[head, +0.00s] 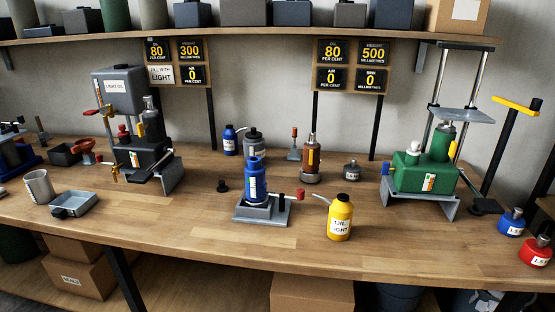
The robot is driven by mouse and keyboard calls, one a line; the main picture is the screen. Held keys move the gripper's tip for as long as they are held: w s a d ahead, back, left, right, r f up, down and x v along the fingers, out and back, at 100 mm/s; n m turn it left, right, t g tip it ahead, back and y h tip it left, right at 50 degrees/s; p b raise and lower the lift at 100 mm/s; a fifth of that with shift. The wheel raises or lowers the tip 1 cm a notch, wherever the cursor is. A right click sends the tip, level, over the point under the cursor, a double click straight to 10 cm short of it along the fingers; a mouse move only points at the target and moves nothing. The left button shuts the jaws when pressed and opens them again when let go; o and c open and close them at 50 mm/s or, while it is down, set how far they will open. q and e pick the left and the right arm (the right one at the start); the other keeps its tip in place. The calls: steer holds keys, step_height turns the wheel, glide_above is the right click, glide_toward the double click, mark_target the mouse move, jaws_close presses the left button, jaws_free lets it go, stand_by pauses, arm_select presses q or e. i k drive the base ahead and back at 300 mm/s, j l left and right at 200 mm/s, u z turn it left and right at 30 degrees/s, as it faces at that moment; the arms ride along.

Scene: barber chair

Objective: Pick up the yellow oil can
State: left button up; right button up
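The yellow oil can (341,221) stands upright near the front edge of the wooden workbench (240,237), right of centre. It has a black cap, a white label that reads "OIL LIGHT" and a thin grey spout pointing up to the left. Nothing covers it. Neither of my grippers is in view.
A blue bottle jack (256,187) on a grey base stands close left of the can, its red-tipped handle near the spout. A green jack (425,172) in a frame stands right. Red and blue small cans (511,222) sit at far right. The front of the bench is mostly clear.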

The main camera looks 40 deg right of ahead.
mark_target(341, 210)
steer(key=z, duration=1.65)
